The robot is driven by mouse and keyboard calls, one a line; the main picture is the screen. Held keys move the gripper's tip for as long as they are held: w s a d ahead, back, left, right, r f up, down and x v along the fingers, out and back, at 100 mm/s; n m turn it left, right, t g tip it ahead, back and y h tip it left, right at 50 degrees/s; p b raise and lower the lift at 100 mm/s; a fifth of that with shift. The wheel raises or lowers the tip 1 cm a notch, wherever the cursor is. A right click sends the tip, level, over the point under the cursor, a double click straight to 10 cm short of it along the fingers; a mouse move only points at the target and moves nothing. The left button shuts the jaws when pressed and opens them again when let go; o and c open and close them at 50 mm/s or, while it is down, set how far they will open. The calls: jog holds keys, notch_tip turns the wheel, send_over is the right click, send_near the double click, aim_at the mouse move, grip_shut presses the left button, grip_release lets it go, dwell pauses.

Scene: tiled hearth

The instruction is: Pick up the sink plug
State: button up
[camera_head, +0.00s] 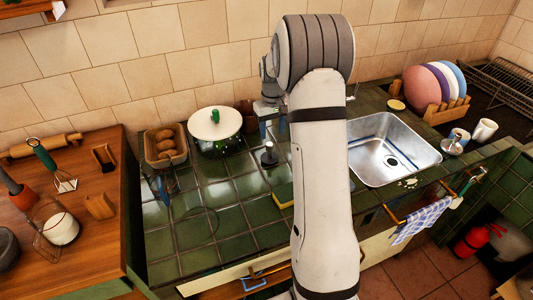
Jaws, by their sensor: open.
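A white-lidded pot (215,124) and a basket of bread or potatoes (166,145) stand left of the gripper. A yellow sponge (284,194) lies nearer, beside my arm. A plate rack (446,110) stands beyond the sink. The left front tiles are mostly clear.

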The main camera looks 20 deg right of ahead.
aim_at(270, 144)
jog(key=f, duration=0.2)
jog(key=f+p, duration=0.1)
jog(key=f, duration=0.4)
jog(key=shift+w+a+f, duration=0.1)
jog(key=shift+a+f, duration=0.15)
jog(key=shift+a, duration=0.15)
jog(key=shift+c, duration=0.6)
grip_shut()
